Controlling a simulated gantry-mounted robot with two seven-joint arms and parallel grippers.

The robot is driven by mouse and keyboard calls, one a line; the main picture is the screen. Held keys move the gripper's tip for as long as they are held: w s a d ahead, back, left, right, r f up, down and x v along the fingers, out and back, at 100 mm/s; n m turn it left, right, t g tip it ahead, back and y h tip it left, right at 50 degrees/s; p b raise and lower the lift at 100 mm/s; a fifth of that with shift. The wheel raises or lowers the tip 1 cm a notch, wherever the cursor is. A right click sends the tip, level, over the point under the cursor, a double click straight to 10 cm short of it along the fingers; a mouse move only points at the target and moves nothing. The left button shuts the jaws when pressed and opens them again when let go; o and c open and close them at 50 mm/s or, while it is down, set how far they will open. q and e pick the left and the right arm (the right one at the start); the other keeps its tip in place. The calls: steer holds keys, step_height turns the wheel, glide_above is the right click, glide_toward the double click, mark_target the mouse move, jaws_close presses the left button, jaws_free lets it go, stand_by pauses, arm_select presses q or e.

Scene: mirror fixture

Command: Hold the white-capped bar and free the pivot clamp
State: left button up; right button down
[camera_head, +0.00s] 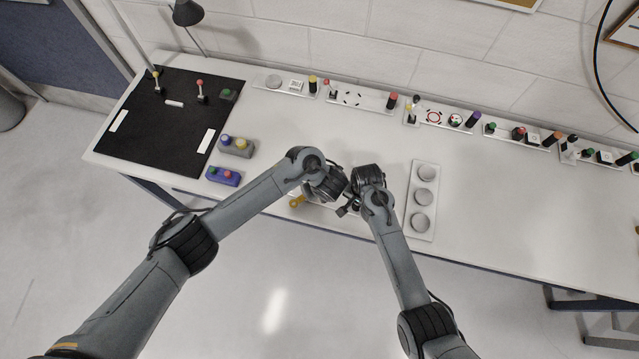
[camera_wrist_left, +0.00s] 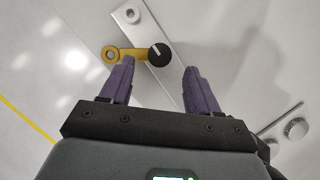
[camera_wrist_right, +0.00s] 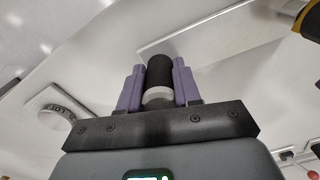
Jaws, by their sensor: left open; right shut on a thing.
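The yellow pivot clamp (camera_wrist_left: 128,53) is an arm with a ring at one end and a black knob (camera_wrist_left: 159,54) with a white line at the other. It lies across a pale metal strip (camera_wrist_left: 158,27). In the head view its yellow part (camera_head: 297,201) shows beside my left arm. My left gripper (camera_wrist_left: 160,69) is open, its purple fingers on either side of the knob's near edge; contact cannot be told. My right gripper (camera_wrist_right: 158,80) is shut on a black bar (camera_wrist_right: 159,70) with a white band (camera_wrist_right: 157,96) between the fingers. The grippers hide the fixture's middle in the head view.
A white plate with several grey discs (camera_head: 421,222) lies just right of my right gripper. Blue (camera_head: 223,176) and grey (camera_head: 236,147) button boxes and a black mat (camera_head: 165,128) are to the left. Small panels line the wall. Clear table lies behind the grippers.

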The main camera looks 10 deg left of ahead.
arm_select(q)
steer(key=v, duration=0.7)
steer(key=shift+s, duration=0.1)
stand_by(0.4)
steer(key=shift+c, duration=0.2)
